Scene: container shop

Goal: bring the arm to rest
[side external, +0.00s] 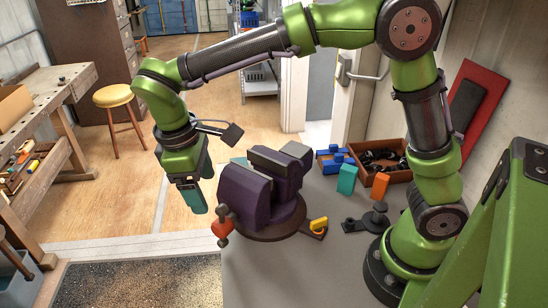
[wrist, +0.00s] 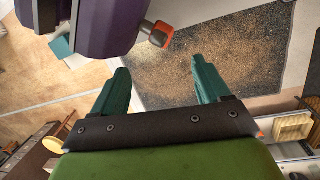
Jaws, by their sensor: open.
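My gripper (side external: 193,203) hangs from the green arm to the left of the purple vise in the side external view, its jaws pointing down. In the wrist view its two teal fingers (wrist: 160,82) stand wide apart with nothing between them. The purple vise (side external: 262,190) stands on the grey bench on a round brown base. Part of the vise also shows in the wrist view (wrist: 85,22), with its orange-red handle end (wrist: 157,35) close by the fingers.
On the bench (side external: 285,275) stand a teal block (side external: 347,179), an orange block (side external: 380,187), blue pieces (side external: 335,160), a dark stand (side external: 374,217) and a brown tray (side external: 405,147). A speckled mat (side external: 130,285) lies on the floor. A yellow stool (side external: 113,96) stands left.

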